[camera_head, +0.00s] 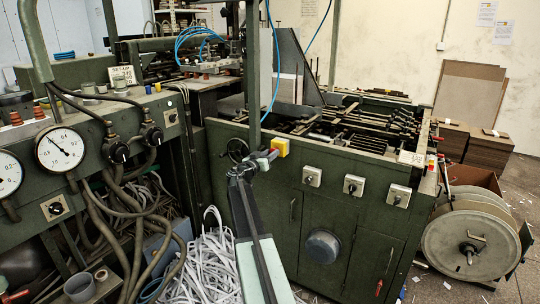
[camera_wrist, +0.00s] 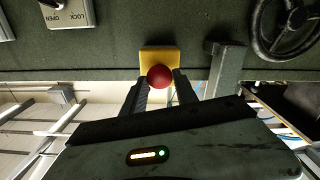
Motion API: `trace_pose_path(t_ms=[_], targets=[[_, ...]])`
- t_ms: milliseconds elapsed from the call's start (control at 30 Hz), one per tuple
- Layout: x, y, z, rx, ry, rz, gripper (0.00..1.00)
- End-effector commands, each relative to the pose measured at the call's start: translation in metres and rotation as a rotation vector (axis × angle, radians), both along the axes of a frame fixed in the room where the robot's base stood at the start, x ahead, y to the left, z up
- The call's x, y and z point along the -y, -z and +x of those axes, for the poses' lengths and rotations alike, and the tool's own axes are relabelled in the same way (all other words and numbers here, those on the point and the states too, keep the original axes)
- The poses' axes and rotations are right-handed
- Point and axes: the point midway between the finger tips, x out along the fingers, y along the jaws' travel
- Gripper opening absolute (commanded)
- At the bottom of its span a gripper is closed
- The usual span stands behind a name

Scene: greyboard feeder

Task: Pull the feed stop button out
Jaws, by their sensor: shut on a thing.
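The feed stop button is a round red knob (camera_wrist: 160,77) on a yellow housing (camera_wrist: 160,56) in the wrist view. In the head view the yellow housing (camera_head: 281,147) sits at the top front edge of the green machine. My gripper (camera_wrist: 161,90) has one dark finger on each side of the red knob and is shut on it. In the head view my gripper (camera_head: 266,161) reaches up to the housing, and the fingers partly hide the knob. I cannot tell from these views how far the knob stands out.
A green post (camera_head: 253,80) stands right beside the housing, and a black handwheel (camera_head: 237,150) is to its left. Rotary switches (camera_head: 354,186) line the machine front to the right. White paper strips (camera_head: 210,265) lie heaped below. A large reel (camera_head: 470,245) stands at the right.

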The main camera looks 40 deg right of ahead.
Motion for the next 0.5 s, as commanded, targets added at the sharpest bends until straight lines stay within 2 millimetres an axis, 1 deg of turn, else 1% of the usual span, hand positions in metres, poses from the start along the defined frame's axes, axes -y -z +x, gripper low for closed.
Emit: trace_pose_path(t_ms=[67, 100, 167, 500], targets=[[-0.0006, 0.0017, -0.0035, 0.003, 0.009, 0.005, 0.0], [-0.0007, 0.0017, -0.0035, 0.003, 0.008, 0.005, 0.4], [-0.001, 0.0017, -0.0032, 0.003, 0.007, 0.005, 0.57], [-0.0027, 0.0011, -0.0015, 0.001, 0.003, 0.003, 0.57]])
